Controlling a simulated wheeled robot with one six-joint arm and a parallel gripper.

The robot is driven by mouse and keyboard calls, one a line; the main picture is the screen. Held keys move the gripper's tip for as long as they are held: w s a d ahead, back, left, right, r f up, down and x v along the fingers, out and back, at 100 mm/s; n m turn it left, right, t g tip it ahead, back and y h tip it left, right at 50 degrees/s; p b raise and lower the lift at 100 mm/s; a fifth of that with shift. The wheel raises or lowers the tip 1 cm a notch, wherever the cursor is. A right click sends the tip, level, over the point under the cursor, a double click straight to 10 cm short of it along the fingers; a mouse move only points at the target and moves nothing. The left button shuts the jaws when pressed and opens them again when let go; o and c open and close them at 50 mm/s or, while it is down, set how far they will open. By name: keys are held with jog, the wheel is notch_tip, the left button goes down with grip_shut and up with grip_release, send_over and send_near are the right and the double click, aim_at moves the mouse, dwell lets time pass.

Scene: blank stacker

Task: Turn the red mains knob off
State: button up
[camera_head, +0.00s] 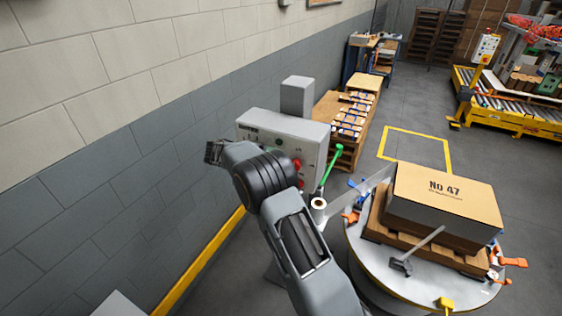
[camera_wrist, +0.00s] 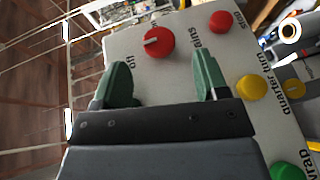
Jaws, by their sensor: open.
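The red mains knob (camera_wrist: 159,42) sits on the pale panel of the control box (camera_head: 258,126), in the upper middle of the wrist view. A pale pointer mark shows on its face, towards the left side. The lettering "off" is near its lower left and "mains" to its right. My gripper (camera_wrist: 163,82) is open and empty, its two green fingers apart. In the wrist view the knob lies beyond the fingertips, between their lines, and appears apart from them. In the head view my gripper (camera_head: 213,152) is left of the box.
A red stop button (camera_wrist: 221,21), a yellow quarter turn button (camera_wrist: 250,87) and a green wrap button (camera_wrist: 287,171) share the panel. A turntable (camera_head: 375,268) with a carton (camera_head: 445,190) stands right of my arm. A block wall (camera_head: 120,150) runs along the left.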

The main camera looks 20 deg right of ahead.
jog(key=p+v, duration=0.2)
jog(key=p, duration=0.1)
jog(key=shift+r, duration=0.1)
dwell(0.4)
jog(key=s+d+r+n+t+y+b, duration=0.15)
jog(key=s+r+n+t+y, duration=0.3)
jog(key=s+y, duration=0.5)
jog(key=s+a+t+y+b, duration=0.1)
jog(key=s+a+t+y, duration=0.1)
jog(key=s, duration=0.5)
jog(key=s+a+f+n+t+y+b, duration=0.1)
jog(key=s+a+t+y, duration=0.2)
jog(key=s, duration=0.4)
jog(key=shift+s+a+f+t, duration=0.3)
jog(key=shift+a+t, duration=0.2)
jog(key=shift+t, duration=0.65)
